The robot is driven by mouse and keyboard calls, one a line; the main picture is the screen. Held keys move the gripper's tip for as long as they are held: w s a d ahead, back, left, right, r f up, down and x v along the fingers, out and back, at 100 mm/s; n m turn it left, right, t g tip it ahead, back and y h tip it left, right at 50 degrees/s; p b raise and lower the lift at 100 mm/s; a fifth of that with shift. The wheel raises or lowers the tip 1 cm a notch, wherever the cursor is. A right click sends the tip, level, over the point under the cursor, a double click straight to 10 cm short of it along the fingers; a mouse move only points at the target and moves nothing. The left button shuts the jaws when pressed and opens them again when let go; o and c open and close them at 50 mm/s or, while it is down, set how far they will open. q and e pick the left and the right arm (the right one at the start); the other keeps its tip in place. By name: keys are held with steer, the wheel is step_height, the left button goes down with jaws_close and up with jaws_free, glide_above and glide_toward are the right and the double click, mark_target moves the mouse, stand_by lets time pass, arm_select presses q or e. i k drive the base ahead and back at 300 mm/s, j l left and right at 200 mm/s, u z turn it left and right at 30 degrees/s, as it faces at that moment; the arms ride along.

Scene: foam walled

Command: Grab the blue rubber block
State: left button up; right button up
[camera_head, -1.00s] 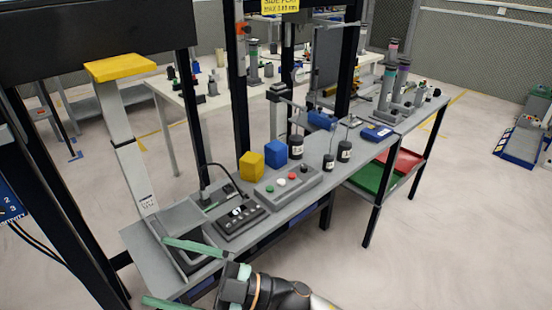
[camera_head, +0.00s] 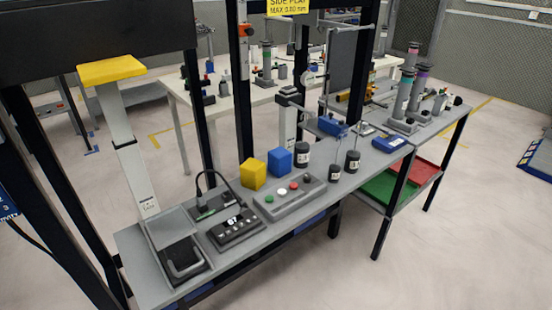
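The blue rubber block (camera_head: 279,159) is a small blue cube standing on the grey workbench (camera_head: 165,295). A yellow cube (camera_head: 253,173) stands close on its left, and a dark cylindrical weight (camera_head: 302,155) stands close on its right. A grey panel with coloured buttons (camera_head: 290,197) lies in front of the cubes. Neither of my grippers shows in the head view now.
A black keypad device (camera_head: 236,230) and a scale-like tray (camera_head: 183,260) lie at the bench's near left. Dark posts (camera_head: 243,85) rise behind the cubes. Two more weights (camera_head: 352,161) with upright rods stand to the right. Floor in front is clear.

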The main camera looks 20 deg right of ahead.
mark_target(279, 159)
steer(key=l+u, duration=0.45)
steer(key=l, duration=0.5)
steer(key=k+l+u, duration=0.1)
steer(key=l+u, duration=0.35)
steer(key=l, duration=0.55)
